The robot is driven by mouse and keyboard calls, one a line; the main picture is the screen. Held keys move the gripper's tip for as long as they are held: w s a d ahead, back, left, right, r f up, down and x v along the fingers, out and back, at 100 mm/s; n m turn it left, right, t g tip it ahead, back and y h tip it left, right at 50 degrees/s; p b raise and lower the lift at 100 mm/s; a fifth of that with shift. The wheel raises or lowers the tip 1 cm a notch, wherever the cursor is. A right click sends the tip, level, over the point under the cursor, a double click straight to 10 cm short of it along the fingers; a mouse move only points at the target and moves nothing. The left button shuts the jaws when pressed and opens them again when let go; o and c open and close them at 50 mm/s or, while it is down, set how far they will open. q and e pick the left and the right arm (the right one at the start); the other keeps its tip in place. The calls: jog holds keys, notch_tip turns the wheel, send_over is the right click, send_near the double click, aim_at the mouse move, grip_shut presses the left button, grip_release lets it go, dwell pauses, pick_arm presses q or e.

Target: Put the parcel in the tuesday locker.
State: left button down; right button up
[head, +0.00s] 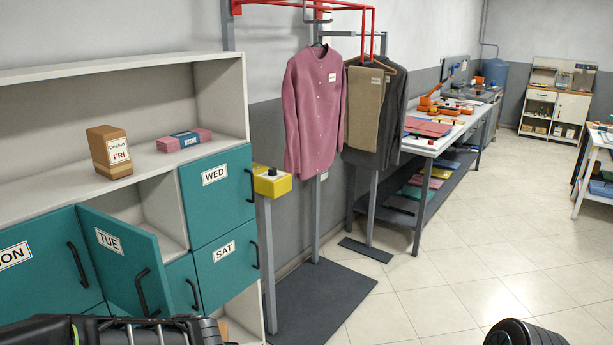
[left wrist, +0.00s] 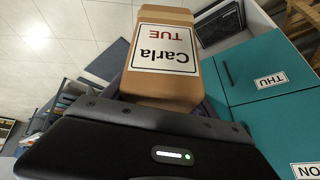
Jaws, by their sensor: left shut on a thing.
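The parcel is a brown box labelled "Carla TUE" (left wrist: 165,55), upside down in the left wrist view. My left gripper (left wrist: 160,92) is shut on it; its fingers are mostly hidden. In the head view, my left arm crosses the bottom left edge, and I cannot make out the parcel there. The tuesday locker has a teal door labelled TUE (head: 122,262), which stands swung open toward me in the head view. Part of its pale interior (head: 158,222) shows behind the door. My right gripper is not clearly in view; only a dark part of my arm shows at bottom right.
The WED (head: 216,192) and SAT (head: 226,268) doors are shut. A brown FRI parcel (head: 110,152) and a pink packet (head: 184,140) sit on the shelf above. A yellow box on a post (head: 272,184) and hanging clothes (head: 316,110) stand right of the lockers. Open floor lies farther right.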

pick_arm(q)
jog(key=shift+r, duration=0.1)
jog(key=r, duration=0.4)
jog(key=shift+w+r, duration=0.2)
jog(key=shift+w, duration=0.2)
jog(key=shift+r, duration=0.35)
jog(key=shift+f, duration=0.1)
jog(key=shift+a, duration=0.1)
